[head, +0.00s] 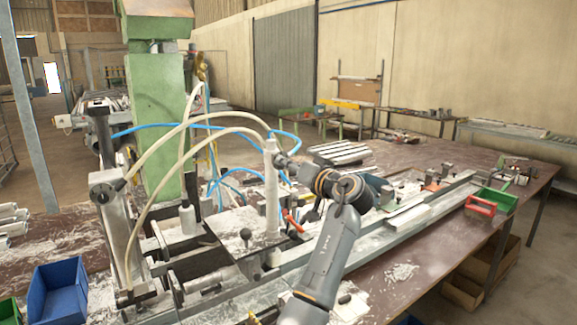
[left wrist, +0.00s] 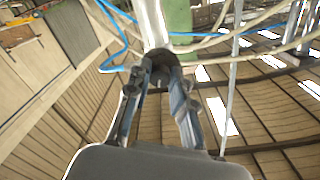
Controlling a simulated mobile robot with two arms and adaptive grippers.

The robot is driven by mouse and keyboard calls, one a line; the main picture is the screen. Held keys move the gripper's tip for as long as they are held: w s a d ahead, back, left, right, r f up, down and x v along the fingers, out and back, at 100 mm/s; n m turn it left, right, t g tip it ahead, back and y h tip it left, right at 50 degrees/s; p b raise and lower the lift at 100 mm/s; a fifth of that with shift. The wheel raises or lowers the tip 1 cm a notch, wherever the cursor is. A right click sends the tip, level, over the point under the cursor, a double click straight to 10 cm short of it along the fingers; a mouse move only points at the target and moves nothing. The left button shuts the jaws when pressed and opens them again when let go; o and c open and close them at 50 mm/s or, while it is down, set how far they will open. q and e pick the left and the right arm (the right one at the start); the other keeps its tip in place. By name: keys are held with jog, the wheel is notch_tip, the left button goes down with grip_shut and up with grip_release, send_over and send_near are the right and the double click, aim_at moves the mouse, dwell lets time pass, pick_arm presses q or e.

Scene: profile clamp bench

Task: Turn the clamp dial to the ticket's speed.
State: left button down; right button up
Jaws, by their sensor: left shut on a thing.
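My left gripper (head: 284,161) reaches in from the right to the upper part of an upright pale post (head: 271,195) on the clamp bench. In the left wrist view its two fingers (left wrist: 161,75) are shut on a small dark round part (left wrist: 160,58) at the post, which looks like the clamp dial. The fingers and wrist hide most of this dial, and no marks on it can be read. I cannot make out a ticket in either view. My right gripper is not in view.
Pale hoses (head: 228,116) and blue hoses (head: 222,126) loop close around the post. A green machine column (head: 157,120) stands behind. A blue bin (head: 57,292) sits at lower left, a green bin (head: 497,200) at right. A long metal rail (head: 400,232) runs along the table.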

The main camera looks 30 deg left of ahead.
pick_arm(q)
jog(key=m+p, duration=0.2)
jog(key=m, duration=0.5)
jog(key=shift+m, duration=0.7)
jog(key=c, duration=1.1)
grip_release()
jog(key=shift+c, duration=0.2)
jog(key=v, duration=1.2)
